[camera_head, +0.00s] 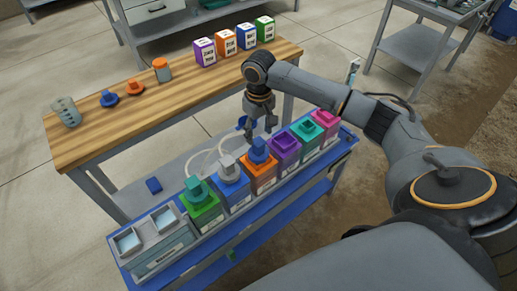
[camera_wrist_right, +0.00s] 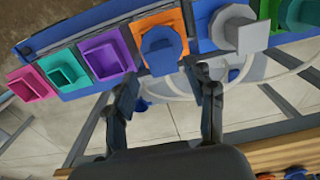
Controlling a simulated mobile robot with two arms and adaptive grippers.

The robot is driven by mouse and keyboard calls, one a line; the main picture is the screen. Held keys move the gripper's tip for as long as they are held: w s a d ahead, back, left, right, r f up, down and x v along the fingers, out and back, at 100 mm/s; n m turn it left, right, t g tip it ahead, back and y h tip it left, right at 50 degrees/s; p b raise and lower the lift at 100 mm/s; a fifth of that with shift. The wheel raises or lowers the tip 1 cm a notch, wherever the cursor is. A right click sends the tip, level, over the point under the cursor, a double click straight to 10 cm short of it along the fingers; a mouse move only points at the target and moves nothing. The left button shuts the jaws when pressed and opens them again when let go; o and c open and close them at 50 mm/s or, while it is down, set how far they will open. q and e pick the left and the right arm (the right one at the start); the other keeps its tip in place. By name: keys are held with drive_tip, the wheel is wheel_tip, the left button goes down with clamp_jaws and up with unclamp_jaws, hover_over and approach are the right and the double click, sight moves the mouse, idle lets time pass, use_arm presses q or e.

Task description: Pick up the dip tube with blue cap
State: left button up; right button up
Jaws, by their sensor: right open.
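The dip tube with blue cap (camera_head: 258,150) sits on the orange container (camera_head: 263,177) in the row on the blue-topped bench. In the right wrist view the blue cap (camera_wrist_right: 163,46) is at top centre, just beyond my fingertips; any tube below it is hidden inside the container. My right gripper (camera_head: 261,132) is open and empty, above and slightly behind the cap, apart from it. In the right wrist view the two fingers (camera_wrist_right: 167,90) stand apart with floor and a pale hose visible between them. My left gripper is not in view.
A grey-capped blue container (camera_head: 232,186) and a green-capped green container (camera_head: 203,207) stand left of the orange one. Open purple (camera_head: 285,150), teal and magenta containers stand right. Pale hoses curve behind. A wooden table (camera_head: 130,115) holds bottles, caps and a beaker.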

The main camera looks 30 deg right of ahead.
sight(259, 141)
drive_tip(key=shift+a+f, duration=0.15)
drive_tip(key=shift+f, duration=3)
drive_tip(key=shift+s, duration=0.1)
clamp_jaws()
